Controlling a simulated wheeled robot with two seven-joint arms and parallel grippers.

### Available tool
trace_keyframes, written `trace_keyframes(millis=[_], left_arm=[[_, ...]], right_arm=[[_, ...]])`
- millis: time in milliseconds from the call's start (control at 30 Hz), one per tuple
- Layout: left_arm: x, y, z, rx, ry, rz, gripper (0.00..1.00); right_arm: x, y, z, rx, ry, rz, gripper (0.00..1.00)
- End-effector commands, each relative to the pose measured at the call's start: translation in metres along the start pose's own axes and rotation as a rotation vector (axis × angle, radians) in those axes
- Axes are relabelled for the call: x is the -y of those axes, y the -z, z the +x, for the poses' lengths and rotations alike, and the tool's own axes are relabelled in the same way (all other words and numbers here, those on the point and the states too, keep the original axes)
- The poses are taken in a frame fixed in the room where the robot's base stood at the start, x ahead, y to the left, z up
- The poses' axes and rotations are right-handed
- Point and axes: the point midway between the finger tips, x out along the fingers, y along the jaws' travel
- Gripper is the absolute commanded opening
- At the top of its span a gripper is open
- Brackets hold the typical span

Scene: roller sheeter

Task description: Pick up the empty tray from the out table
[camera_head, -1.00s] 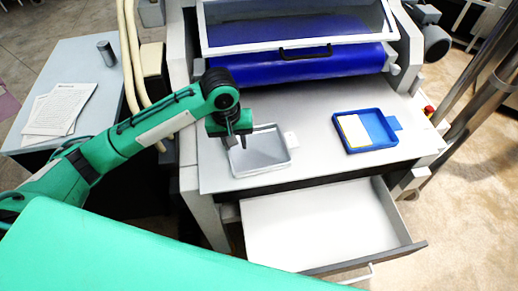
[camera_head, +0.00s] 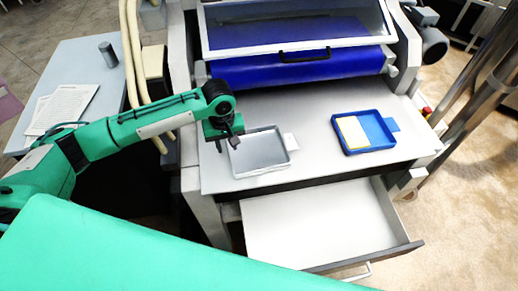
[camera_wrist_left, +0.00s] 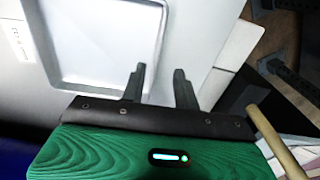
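An empty grey tray (camera_head: 262,162) lies on the light table (camera_head: 310,120) in front of the blue roller, left of centre. It also shows in the left wrist view (camera_wrist_left: 105,45), at the upper left. My left gripper (camera_head: 226,150) points down at the tray's left edge. Its fingers (camera_wrist_left: 160,72) are apart with nothing between them that I can see gripped. In the left wrist view one finger overlaps the tray's rim and the other is outside it. I cannot tell whether they touch the tray. My right gripper is not in view.
A blue tray (camera_head: 375,149) holding a pale yellow piece lies to the right on the same table. An open white drawer (camera_head: 320,225) juts out below. A side table (camera_head: 75,65) with papers and a dark cylinder stands at the left. The roller machine (camera_head: 300,68) stands behind.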

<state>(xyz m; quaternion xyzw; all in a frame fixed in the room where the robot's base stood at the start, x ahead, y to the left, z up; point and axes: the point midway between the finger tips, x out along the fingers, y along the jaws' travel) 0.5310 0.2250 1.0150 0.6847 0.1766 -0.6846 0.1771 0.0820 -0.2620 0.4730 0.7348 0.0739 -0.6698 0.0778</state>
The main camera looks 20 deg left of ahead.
Motion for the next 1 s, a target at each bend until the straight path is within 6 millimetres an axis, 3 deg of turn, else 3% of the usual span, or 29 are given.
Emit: trace_keyframes(millis=[200,400,667,833,1000], left_arm=[[-0.002,0.009,0.023,0.002,0.004,-0.002,0.31],[-0.003,0.01,0.046,0.0,0.001,0.001,0.31],[-0.003,0.01,0.05,-0.001,0.001,0.002,0.31],[-0.003,0.01,0.05,-0.001,0.001,0.002,0.0],[-0.003,0.01,0.049,-0.001,0.0,0.001,0.0]], right_arm=[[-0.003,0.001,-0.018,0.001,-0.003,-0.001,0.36],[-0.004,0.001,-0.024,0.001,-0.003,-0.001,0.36],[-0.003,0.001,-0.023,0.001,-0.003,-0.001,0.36],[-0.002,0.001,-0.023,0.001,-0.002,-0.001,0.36],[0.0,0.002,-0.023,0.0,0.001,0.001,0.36]])
